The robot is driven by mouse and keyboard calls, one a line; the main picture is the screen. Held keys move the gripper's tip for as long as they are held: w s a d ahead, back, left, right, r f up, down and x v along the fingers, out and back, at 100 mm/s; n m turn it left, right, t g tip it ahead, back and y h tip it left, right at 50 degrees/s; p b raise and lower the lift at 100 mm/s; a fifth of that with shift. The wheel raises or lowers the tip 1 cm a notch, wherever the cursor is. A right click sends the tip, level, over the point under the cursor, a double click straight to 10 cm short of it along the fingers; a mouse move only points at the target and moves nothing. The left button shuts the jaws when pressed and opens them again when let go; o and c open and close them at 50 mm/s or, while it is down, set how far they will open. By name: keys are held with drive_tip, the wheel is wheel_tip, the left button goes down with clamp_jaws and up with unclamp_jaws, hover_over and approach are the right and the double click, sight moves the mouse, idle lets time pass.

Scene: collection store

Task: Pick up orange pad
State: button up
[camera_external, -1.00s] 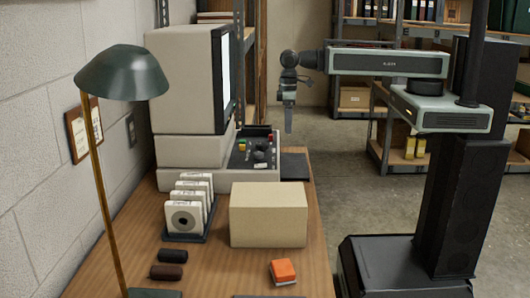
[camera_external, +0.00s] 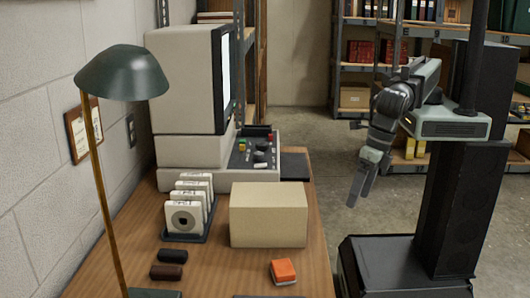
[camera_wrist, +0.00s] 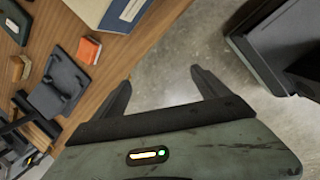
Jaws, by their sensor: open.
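In the wrist view the orange pad (camera_wrist: 88,48) shows at the upper left, outside my fingers. My gripper (camera_external: 360,193) hangs over the floor to the right of the desk, pointing down, apart from the pad. In the wrist view my gripper's two dark fingers (camera_wrist: 160,82) are spread, with only bare floor between them.
A beige box (camera_external: 268,218) stands behind the pad. A large monitor unit (camera_external: 185,90) is at the back.

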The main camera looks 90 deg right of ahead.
drive_tip(key=w+a+f+n+t+b, duration=0.3)
drive_tip(key=w+a+f+t+b, duration=0.15)
drive_tip(key=f+b, duration=0.35)
drive_tip(key=n+t+y+b, duration=0.2)
drive_tip(key=n+t+b, duration=0.3)
drive_tip(key=b, duration=0.9)
approach(287, 266)
drive_tip(key=w+f, duration=0.1)
drive_tip(key=f, duration=0.1)
drive_tip(key=shift+w+d+f, duration=0.15)
drive_tip(key=shift+w+f, duration=0.2)
drive_tip(key=shift+w, duration=0.05)
drive_tip(key=shift+w+a+r+n+t+b, duration=0.2)
drive_tip(key=shift+a+n+t+b, duration=0.1)
drive_tip(key=shift+n+b, duration=0.25)
drive_tip(key=shift+w+a+r, duration=0.1)
drive_tip(key=shift+r, duration=0.15)
drive_tip(key=b+x, duration=0.3)
drive_tip(key=x, duration=0.5)
drive_tip(key=shift+a, duration=0.1)
drive_tip(key=shift+r, duration=0.15)
drive_tip(key=c, duration=1.5)
